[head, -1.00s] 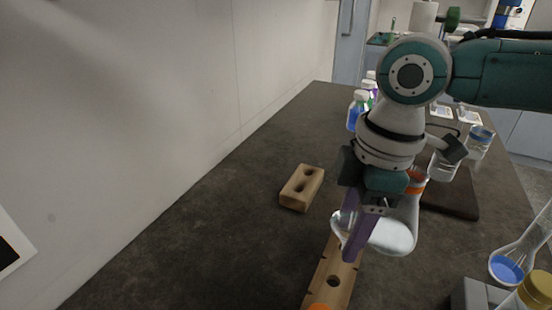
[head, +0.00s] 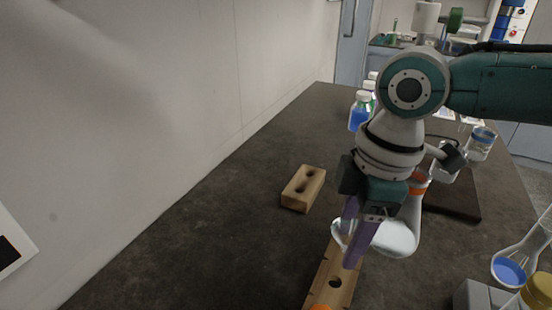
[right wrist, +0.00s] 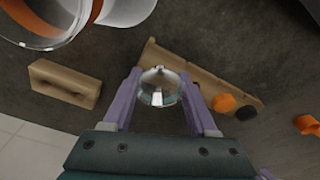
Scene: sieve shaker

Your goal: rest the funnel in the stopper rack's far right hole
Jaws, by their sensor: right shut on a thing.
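My right gripper (head: 352,238) is shut on the clear glass funnel (right wrist: 160,87), which sits between its purple fingers in the right wrist view. In the head view the funnel (head: 341,231) is partly hidden by the fingers. The stopper rack (head: 322,291) is a long wooden bar with holes below the gripper; it also shows in the right wrist view (right wrist: 180,62). The funnel appears over or close to the rack's far part; I cannot tell its height or whether it touches. The far right hole is hidden in the head view. My left gripper is not in view.
A small wooden block with holes (head: 303,188) stands left of the rack. A glass flask with an orange band (head: 400,236) is close right of the gripper. Orange (right wrist: 224,102) and black (right wrist: 246,113) stoppers are at the rack. Bottles (head: 359,112) stand behind. The left bench is clear.

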